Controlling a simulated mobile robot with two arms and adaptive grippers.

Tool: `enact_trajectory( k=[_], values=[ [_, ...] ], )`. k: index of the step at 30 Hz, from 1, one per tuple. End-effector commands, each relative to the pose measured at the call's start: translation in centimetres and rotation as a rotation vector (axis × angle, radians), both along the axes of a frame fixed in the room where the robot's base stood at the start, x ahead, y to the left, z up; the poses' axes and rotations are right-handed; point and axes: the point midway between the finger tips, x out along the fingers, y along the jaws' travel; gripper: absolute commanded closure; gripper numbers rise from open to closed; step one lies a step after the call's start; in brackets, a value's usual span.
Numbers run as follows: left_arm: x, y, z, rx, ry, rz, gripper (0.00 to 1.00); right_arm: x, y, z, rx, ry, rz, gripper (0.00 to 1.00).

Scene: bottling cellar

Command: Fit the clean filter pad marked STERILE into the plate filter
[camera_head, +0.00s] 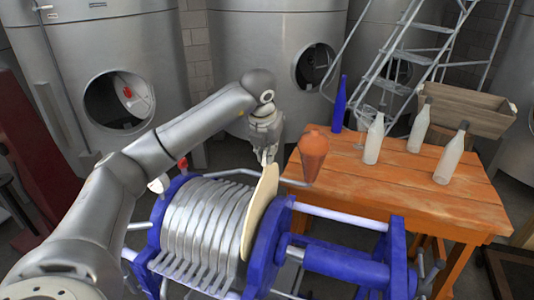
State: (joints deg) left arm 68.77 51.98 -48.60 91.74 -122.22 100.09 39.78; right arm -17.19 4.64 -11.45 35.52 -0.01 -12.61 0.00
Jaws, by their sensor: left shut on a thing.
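The plate filter (205,225) stands in the lower middle, with a row of grey plates between blue end frames. A thin cream round pad (259,212) stands upright, edge-on to me, between the rightmost grey plate and the blue plate (268,245) to its right. I cannot make out any marking on it. My left gripper (267,155) is above the filter, pointing down, shut on the pad's top edge. I cannot tell whether the pad is seated or still hangs from the fingers. My right gripper is not in view.
An orange wooden table (400,195) stands behind and right of the filter. Steel tanks (285,60) and a ladder (400,55) stand behind.

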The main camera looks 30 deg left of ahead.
Motion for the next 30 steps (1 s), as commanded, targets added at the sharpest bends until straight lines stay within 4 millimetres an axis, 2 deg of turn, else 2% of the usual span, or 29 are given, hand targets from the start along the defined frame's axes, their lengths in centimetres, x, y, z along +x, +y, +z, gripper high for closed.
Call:
enact_trajectory(
  k=[1,10,30],
  values=[
    [0.0,0.0,0.7,0.0,-0.002,-0.001,1.0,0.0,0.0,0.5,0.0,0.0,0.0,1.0],
    [0.0,0.0,3.1,-0.001,-0.001,0.0,1.0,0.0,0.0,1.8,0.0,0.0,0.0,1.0],
    [0.0,0.0,8.2,-0.001,-0.001,0.0,1.0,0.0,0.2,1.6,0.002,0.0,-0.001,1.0]
  ],
)
